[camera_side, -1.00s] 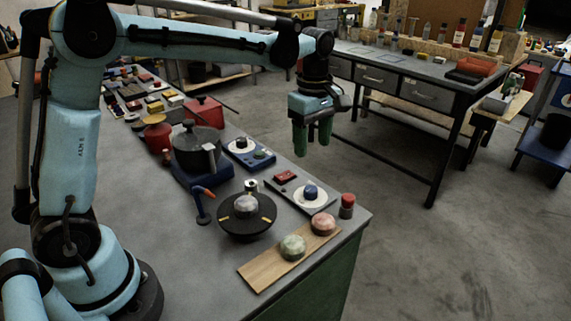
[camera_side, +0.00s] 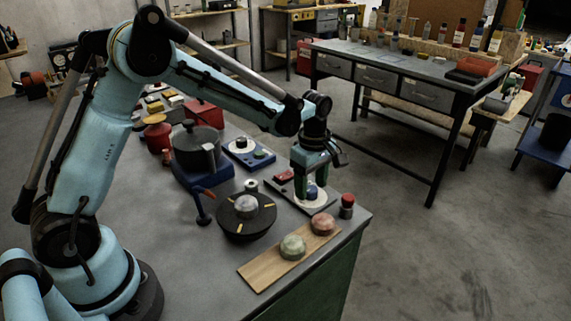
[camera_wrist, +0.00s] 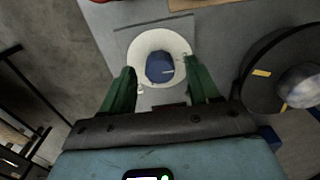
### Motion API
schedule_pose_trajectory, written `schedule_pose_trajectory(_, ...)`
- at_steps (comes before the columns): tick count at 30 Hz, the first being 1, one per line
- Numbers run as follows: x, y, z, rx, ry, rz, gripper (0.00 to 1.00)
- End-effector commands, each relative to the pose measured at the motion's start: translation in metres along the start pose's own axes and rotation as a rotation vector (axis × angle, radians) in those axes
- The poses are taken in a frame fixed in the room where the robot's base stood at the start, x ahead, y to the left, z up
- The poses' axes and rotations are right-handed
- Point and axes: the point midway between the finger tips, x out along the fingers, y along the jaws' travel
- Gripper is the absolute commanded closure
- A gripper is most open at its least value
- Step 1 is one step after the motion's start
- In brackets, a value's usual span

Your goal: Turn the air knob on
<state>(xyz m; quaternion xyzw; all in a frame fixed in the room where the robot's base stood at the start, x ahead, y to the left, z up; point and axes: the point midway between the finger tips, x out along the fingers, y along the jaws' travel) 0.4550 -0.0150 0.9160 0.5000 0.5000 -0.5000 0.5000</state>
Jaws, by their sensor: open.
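A blue knob (camera_side: 312,193) sits on a white round dial (camera_side: 314,207) on a grey plate near the bench's right edge. In the wrist view the knob (camera_wrist: 160,68) shows inside the white ring (camera_wrist: 160,38), with a pale pointer line toward the right. I take it for the air knob; no label is readable. My gripper (camera_side: 311,188) points down over the dial with its green fingers open. In the wrist view the fingers (camera_wrist: 160,74) stand on either side of the knob, with gaps between. Contact cannot be told from the side view.
A red-topped cylinder (camera_side: 347,206) stands close right of the plate. A black disc with a silver knob (camera_side: 246,215) is to the left. A wooden board (camera_side: 258,271) with two round knobs lies in front. Behind are a blue-based knob panel (camera_side: 247,155) and a pot (camera_side: 197,150).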

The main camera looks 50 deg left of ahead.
Motion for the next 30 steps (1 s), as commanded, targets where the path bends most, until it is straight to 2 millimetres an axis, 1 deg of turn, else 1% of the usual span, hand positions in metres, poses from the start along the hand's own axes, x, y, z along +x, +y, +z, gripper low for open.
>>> schedule_pose_trajectory(3,0.0048,0.0001,0.0000,0.000,0.000,0.000,0.39)
schedule_pose_trajectory(11,0.0053,0.0000,0.0000,0.000,0.000,0.000,0.39)
schedule_pose_trajectory(21,0.0050,-0.0001,0.0000,0.000,0.000,0.000,0.91)
schedule_pose_trajectory(22,0.0050,-0.0001,0.0000,0.000,0.000,0.000,0.95)
schedule_pose_trajectory(30,0.0049,-0.0002,0.0000,0.029,0.000,-0.001,0.95)
